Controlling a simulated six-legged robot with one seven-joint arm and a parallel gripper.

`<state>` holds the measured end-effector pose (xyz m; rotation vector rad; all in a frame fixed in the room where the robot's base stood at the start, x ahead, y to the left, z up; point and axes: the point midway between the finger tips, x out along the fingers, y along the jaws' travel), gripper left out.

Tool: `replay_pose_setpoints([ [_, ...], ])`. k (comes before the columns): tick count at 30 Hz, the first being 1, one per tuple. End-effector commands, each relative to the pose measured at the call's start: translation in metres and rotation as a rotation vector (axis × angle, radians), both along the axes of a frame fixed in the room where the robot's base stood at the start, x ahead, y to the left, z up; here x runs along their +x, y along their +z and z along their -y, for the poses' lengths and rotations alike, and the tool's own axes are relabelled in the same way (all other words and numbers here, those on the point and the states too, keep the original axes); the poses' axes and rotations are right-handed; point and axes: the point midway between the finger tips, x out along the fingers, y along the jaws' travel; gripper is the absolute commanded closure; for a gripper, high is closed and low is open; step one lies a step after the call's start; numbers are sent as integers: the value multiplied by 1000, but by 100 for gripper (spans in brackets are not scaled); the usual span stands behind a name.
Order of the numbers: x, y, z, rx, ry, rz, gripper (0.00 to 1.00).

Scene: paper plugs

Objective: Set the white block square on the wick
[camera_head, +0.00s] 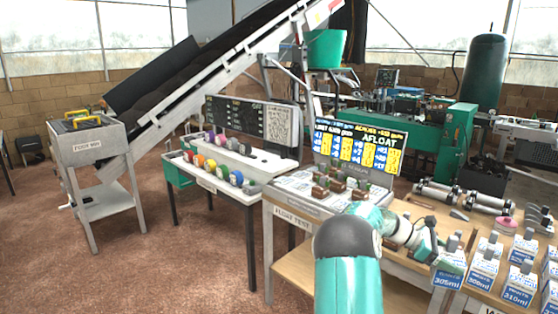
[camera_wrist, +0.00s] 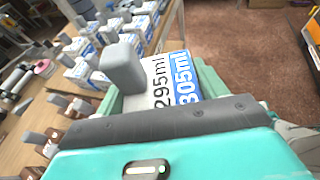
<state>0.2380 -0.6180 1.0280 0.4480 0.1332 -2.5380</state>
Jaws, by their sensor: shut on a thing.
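My gripper (camera_wrist: 165,88) is shut on a white block (camera_wrist: 158,82) with a grey post (camera_wrist: 122,64) on top. In the head view my gripper (camera_head: 434,250) is low at the right, by a labelled white block (camera_head: 448,270) whose blue band reads 305ml. Whether it is clear of the bench is hard to tell. I cannot make out which thing is the wick.
Several similar white blocks (camera_head: 520,280) with grey posts stand at the right. Brown blocks (camera_head: 338,183) sit on the float test table (camera_head: 290,198), before a yellow and blue AFLOAT board (camera_head: 358,146). Coloured discs (camera_head: 210,166) line another table. Pale cylinders (camera_head: 462,197) lie behind my arm.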

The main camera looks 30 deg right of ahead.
Motion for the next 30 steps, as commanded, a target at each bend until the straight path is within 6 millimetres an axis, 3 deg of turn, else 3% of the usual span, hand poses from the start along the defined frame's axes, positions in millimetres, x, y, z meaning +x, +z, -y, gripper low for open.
replay_pose_setpoints([
  [3, 37, -25, -12, 2, 128, -6, 64],
  [15, 147, -101, -66, 1, 552, -8, 64],
  [30, 253, -169, -158, -3, 1020, -11, 64],
])
